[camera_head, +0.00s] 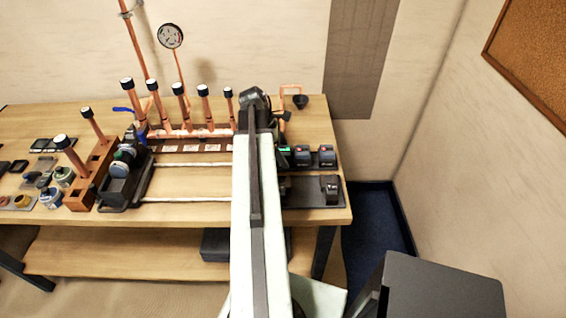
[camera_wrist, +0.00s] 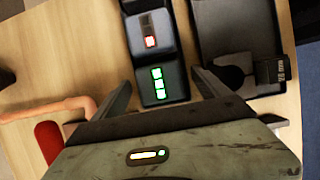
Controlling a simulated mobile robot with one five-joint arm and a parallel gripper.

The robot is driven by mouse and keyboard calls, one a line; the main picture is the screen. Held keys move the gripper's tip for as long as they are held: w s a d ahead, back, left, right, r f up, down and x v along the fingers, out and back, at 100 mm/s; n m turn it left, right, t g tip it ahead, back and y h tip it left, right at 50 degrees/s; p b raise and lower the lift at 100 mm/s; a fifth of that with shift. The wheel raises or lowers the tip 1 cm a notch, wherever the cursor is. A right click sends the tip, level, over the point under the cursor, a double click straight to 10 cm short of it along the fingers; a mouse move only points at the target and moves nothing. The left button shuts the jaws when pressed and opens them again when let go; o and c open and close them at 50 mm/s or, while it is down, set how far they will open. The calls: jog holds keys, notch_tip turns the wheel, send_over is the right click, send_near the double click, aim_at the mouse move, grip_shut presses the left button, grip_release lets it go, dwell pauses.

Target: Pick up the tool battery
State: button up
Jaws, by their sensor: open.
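A dark unit with green lights (camera_wrist: 157,84) sits in the wrist view between my fingers; it also shows beside my arm in the head view (camera_head: 285,150). A similar unit with a red light (camera_wrist: 150,38) adjoins it. A black block with pale lettering (camera_wrist: 276,72), perhaps a battery, is at the right in the wrist view; a dark block also stands on the tray in the head view (camera_head: 330,188). I cannot tell which is the tool battery. My gripper (camera_wrist: 160,80) is open and empty, its fingers to either side of the green-lit unit. Its height above is unclear.
A black tray (camera_wrist: 228,45) lies right of the lit units. Tools and containers (camera_head: 122,170) crowd the left. My arm hides the bench's centre.

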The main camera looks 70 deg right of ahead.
aim_at(285, 150)
jog(key=shift+s+f, duration=0.15)
jog(key=shift+f, duration=0.45)
jog(key=shift+r, duration=0.2)
jog(key=c, duration=1.5)
jog(key=shift+o, duration=0.2)
jog(key=shift+r, duration=0.1)
notch_tip(285, 150, up, 10)
jog(key=p, duration=1)
jog(key=shift+s+f, duration=0.15)
jog(key=shift+f, duration=0.05)
